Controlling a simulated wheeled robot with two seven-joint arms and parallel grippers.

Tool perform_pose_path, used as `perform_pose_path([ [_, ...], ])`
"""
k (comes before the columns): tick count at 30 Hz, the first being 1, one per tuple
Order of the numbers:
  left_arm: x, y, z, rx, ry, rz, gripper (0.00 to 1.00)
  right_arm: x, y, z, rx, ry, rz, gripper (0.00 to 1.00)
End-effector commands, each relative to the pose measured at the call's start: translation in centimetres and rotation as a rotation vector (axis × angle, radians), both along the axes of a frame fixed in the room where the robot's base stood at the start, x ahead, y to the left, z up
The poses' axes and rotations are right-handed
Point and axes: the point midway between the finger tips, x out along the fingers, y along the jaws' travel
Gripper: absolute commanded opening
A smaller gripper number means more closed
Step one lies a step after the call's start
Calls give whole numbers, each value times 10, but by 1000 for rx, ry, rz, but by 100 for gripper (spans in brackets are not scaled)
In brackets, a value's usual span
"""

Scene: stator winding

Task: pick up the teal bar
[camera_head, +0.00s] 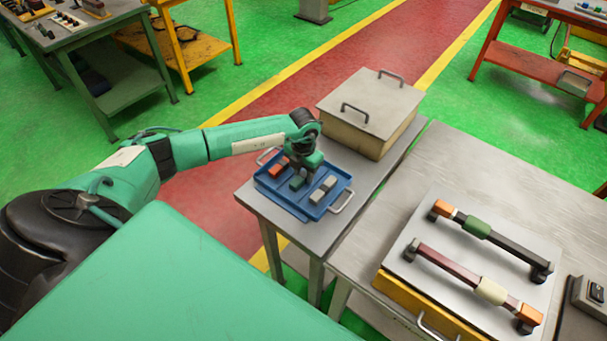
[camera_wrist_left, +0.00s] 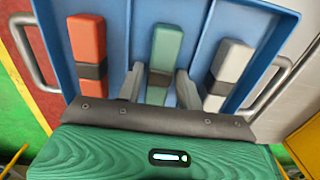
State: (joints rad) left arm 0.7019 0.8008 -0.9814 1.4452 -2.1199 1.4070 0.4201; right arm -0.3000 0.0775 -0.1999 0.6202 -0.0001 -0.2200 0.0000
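The teal bar (camera_head: 297,183) lies in the middle compartment of the blue tray (camera_head: 294,212). In the left wrist view the teal bar (camera_wrist_left: 167,42) has a dark band round its middle. My left gripper (camera_head: 302,170) is over the tray, pointing down. In the left wrist view its two fingers (camera_wrist_left: 160,88) stand apart, one on each side of the teal bar near its dark band. Gaps show between the bar and the fingers. The near end of the bar is partly hidden by the gripper body. My right gripper is not in view.
An orange-red bar (camera_wrist_left: 87,40) lies in the tray's left compartment and a grey bar (camera_wrist_left: 233,62) in the right one. Low walls divide them. A lidded box (camera_head: 371,105) stands behind the tray. A plate with two handled bars (camera_head: 470,265) is at right.

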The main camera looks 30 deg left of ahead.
Motion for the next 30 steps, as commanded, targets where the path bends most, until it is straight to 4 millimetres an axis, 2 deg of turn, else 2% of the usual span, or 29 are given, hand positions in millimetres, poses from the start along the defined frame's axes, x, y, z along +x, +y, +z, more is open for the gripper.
perform_pose_path([
  [5, 0, 0, -1, 0, 0, 0, 36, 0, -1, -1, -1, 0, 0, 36],
  [11, 0, 0, -1, 0, 0, 0, 1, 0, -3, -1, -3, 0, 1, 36],
  [23, 1, 1, 6, 0, -2, 0, 0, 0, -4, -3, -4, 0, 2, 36],
  [26, 1, 1, 16, 1, -3, -1, 0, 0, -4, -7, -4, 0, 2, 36],
  [30, 1, 1, 43, 1, -6, -1, 0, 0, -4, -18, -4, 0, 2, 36],
])
